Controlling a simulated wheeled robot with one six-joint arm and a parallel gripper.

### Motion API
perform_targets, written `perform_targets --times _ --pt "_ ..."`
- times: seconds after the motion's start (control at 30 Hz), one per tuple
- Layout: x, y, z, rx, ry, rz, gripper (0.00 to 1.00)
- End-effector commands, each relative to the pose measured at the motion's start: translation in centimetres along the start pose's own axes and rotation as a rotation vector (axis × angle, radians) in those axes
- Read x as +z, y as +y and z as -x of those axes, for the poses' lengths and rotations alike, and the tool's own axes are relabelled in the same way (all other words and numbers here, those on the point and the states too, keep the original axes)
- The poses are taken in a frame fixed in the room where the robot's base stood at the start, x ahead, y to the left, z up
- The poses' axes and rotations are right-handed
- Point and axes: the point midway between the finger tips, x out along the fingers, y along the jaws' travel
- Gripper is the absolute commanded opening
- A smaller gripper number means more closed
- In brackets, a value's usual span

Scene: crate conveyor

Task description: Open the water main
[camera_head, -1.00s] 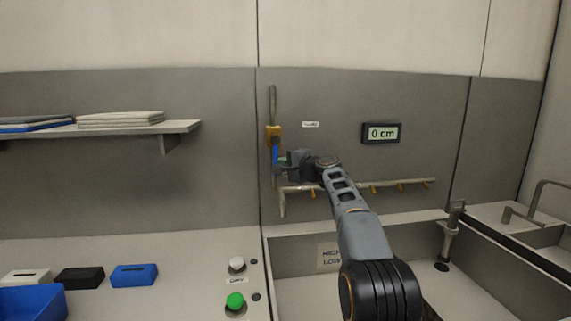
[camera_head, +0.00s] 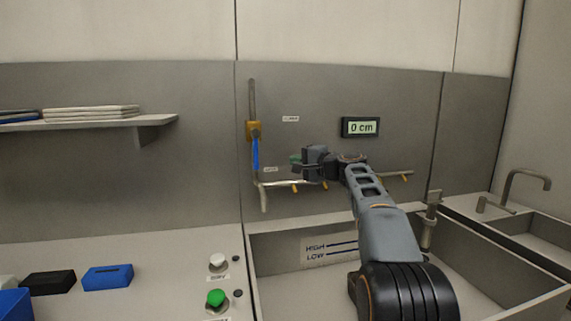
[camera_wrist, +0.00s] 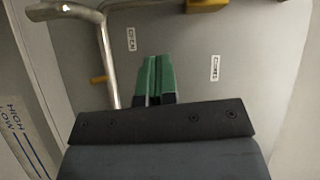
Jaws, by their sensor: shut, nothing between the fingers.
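The water main valve (camera_head: 254,131) is a yellow body on a vertical pipe on the grey back wall. Its blue lever (camera_head: 256,153) points straight down along the pipe. A label (camera_head: 271,169) lies by the lever's lower end and seems to read OPEN in the wrist view (camera_wrist: 131,39). Another label (camera_head: 290,118), right of the valve, seems to read CLOSED in the wrist view (camera_wrist: 215,68). My gripper (camera_head: 296,160) is right of the lever, apart from it. Its green fingers (camera_wrist: 153,62) are shut and empty. The wrist view catches only a yellow edge at its top.
A horizontal pipe (camera_head: 340,181) with yellow nozzles runs below my gripper. A basin with a HIGH/LOW plate (camera_head: 329,250) is beneath. The display (camera_head: 360,127) reads 0 cm. A shelf (camera_head: 90,123) juts out left; green (camera_head: 216,298) and white (camera_head: 218,261) buttons are on the counter.

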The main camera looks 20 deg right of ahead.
Motion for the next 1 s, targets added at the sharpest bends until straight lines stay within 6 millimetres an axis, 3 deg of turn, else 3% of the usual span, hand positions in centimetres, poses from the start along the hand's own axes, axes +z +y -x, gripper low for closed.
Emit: perform_targets --times 0.27,0.83,0.93,1.0 --pt "0.0 0.1 1.9 0.0 0.0 0.0 0.0" --pt "0.0 0.3 1.9 0.012 0.002 0.015 0.0" --pt "-0.2 2.6 1.8 0.084 0.005 0.036 0.0" --pt "-0.2 5.7 1.8 0.169 0.002 0.047 0.0"
